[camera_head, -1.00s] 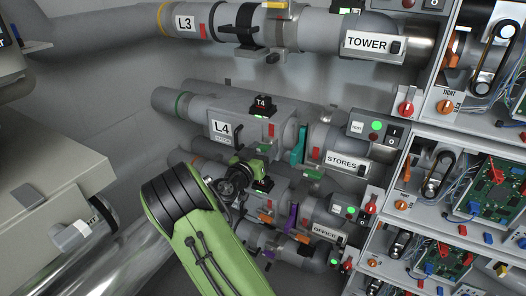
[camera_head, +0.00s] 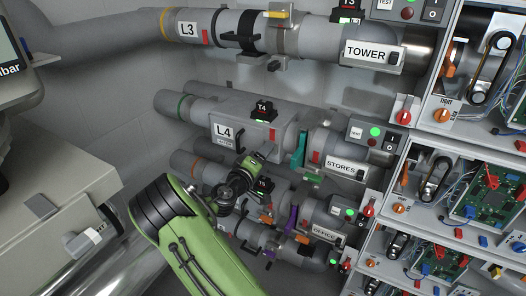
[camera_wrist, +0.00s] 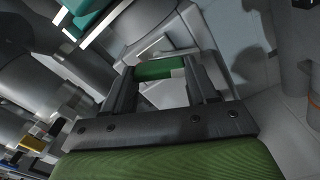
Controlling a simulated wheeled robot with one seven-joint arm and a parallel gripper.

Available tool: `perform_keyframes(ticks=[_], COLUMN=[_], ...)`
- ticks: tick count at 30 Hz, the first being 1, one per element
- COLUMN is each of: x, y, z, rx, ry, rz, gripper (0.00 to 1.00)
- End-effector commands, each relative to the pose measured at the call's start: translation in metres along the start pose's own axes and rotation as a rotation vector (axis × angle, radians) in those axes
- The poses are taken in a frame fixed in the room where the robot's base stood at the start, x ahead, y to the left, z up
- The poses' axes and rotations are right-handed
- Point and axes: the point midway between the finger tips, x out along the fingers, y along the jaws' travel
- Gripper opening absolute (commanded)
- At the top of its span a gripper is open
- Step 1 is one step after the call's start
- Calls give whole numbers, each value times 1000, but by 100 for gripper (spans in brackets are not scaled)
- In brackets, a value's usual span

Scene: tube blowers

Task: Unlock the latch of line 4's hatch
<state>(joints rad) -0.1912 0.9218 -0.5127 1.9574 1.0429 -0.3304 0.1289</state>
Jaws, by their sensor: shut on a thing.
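Line 4's grey pipe carries the label L4 (camera_head: 224,131) and a boxy housing (camera_head: 245,112) with a black T4 tag on top. My gripper (camera_head: 264,150) is at the lower side of this housing, left of the teal slab (camera_head: 298,150). In the wrist view my gripper (camera_wrist: 164,68) has its two dark fingers on either side of a green latch handle (camera_wrist: 155,70), and is shut on it. The handle's end looks pale. In the head view the latch is hidden behind my gripper, so its lock position cannot be told.
The L3 pipe (camera_head: 310,32) runs above, and lower pipes with purple and orange parts lie close below my gripper. The STORES unit (camera_head: 345,167) and open shelves of electronics are to the right. A pale cabinet (camera_head: 50,180) stands at the left.

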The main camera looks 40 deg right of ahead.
Motion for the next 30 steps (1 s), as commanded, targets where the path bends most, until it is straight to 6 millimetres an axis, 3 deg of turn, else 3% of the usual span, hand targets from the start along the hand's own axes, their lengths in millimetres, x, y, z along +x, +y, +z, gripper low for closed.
perform_keyframes(ticks=[15, 30], x=[0, 0], y=[-2, -4], z=[1, 1], rx=[-377, -468], ry=[-2, -2], rz=[-4, -4], gripper=[27, 27])
